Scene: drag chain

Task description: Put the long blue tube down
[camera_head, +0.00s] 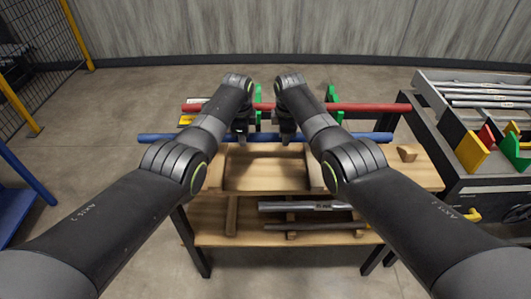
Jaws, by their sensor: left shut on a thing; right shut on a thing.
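A red tube (375,107) lies behind, by green holders (332,97). The wooden bench (415,172) has an open recess and a lower shelf with grey tubes (300,206). A cart (455,140) with metal tubes and coloured blocks stands right. A blue frame (25,180) stands left.

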